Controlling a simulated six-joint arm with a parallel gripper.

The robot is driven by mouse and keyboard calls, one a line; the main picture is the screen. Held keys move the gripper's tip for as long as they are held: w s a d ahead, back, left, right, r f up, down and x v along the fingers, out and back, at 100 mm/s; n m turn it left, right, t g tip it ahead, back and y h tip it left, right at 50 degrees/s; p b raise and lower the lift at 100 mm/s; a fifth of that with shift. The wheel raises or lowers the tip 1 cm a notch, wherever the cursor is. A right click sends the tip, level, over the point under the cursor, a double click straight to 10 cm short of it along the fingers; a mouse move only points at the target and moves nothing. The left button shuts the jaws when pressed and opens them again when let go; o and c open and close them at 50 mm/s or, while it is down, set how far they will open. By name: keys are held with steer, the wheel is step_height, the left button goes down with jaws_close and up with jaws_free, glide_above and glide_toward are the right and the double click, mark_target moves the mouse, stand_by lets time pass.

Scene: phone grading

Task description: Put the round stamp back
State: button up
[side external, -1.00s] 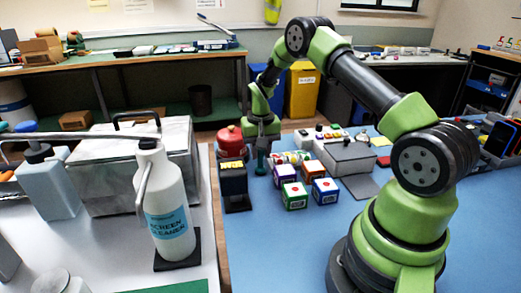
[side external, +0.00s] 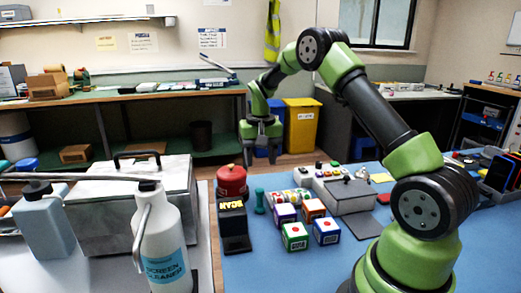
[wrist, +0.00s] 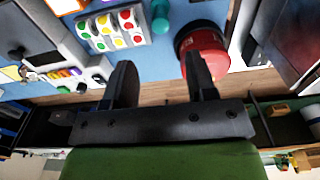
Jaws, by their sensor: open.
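A teal stamp-like piece with a knobbed handle (side external: 260,202) stands upright on the blue mat, just right of the red pot. It is probably the round stamp; its underside is hidden. It also shows at the top edge of the wrist view (wrist: 160,17), partly cut off. My gripper (side external: 262,150) is open and empty, raised above and behind the teal piece and clear of it. In the wrist view, the two dark fingers of my gripper (wrist: 158,75) are spread wide with nothing between them.
A red pot (side external: 231,182) and a black stand with yellow lettering (side external: 233,225) are left of the teal piece. Several coloured cubes (side external: 295,236), a tray of coloured dots (wrist: 110,29) and a grey box (side external: 350,196) lie to its right. Bare blue mat (side external: 270,272) lies in front.

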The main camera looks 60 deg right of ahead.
steer(key=s+a+r+n+t, duration=0.1)
steer(key=s+a+r+t, duration=0.15)
steer(key=a+r, duration=0.45)
steer(key=s+a+r+n+t, duration=0.1)
steer(key=s+a+r, duration=0.35)
steer(key=r, duration=0.35)
steer(key=s+a+n+t+y, duration=0.1)
steer(key=s+a, duration=0.3)
steer(key=s, duration=0.3)
steer(key=s+a+r+n+t+y, duration=0.1)
steer(key=s+a+n+t, duration=0.1)
steer(key=s+a, duration=0.2)
steer(key=s, duration=0.3)
steer(key=shift+a+r, duration=0.2)
steer(key=shift+a, duration=0.05)
steer(key=shift+t, duration=0.25)
